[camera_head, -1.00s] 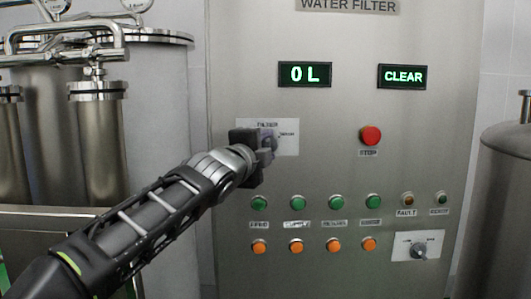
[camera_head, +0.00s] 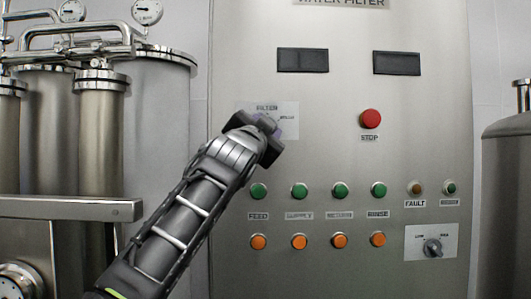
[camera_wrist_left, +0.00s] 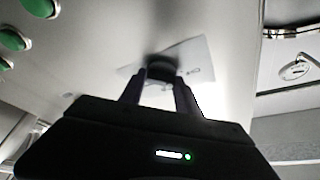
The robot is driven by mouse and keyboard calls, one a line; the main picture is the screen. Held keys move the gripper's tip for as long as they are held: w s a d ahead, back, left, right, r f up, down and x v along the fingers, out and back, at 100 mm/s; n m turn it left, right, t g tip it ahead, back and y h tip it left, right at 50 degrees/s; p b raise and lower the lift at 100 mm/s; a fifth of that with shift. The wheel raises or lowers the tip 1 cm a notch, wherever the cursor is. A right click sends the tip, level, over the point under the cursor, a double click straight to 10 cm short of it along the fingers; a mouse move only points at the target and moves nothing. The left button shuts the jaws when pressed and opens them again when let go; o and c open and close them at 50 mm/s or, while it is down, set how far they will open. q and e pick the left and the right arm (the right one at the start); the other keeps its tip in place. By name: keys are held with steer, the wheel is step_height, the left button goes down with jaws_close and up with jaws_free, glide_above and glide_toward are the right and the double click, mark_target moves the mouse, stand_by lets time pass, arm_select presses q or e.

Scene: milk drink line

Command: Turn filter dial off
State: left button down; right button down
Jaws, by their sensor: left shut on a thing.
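The filter dial (camera_wrist_left: 162,66) shows dark in the left wrist view, between the fingertips of my left gripper (camera_wrist_left: 160,84). Its white plate, labelled FILTER (camera_head: 288,110), is on the upper left of the steel control panel in the head view. There my left gripper (camera_head: 265,126) covers most of the dial, so its pointer is hidden. My left gripper is shut on the dial. Both panel displays, the left one (camera_head: 302,60) and the right one (camera_head: 396,63), are dark. My right gripper is in neither view.
A red STOP button (camera_head: 370,119) is right of the plate. Green buttons (camera_head: 299,190) and orange buttons (camera_head: 299,241) line the panel below. A second dial (camera_head: 432,248) is at lower right. Steel filter cylinders (camera_head: 101,140) stand at left, a tank (camera_head: 507,190) at right.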

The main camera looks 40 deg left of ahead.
arm_select(q)
steer(key=n+y+b, duration=0.1)
steer(key=n+b, duration=0.1)
steer(key=shift+r+n+y, duration=0.15)
steer(key=shift+n+y, duration=0.15)
steer(key=shift+n, duration=0.1)
steer(key=shift+s+r, duration=0.1)
steer(key=shift+r, duration=0.05)
steer(key=c, duration=1.2)
jaws_free()
steer(key=shift+c, duration=0.2)
steer(key=o, duration=0.3)
steer(key=shift+w+f, duration=0.25)
steer(key=shift+w, duration=0.05)
steer(key=shift+o, duration=0.2)
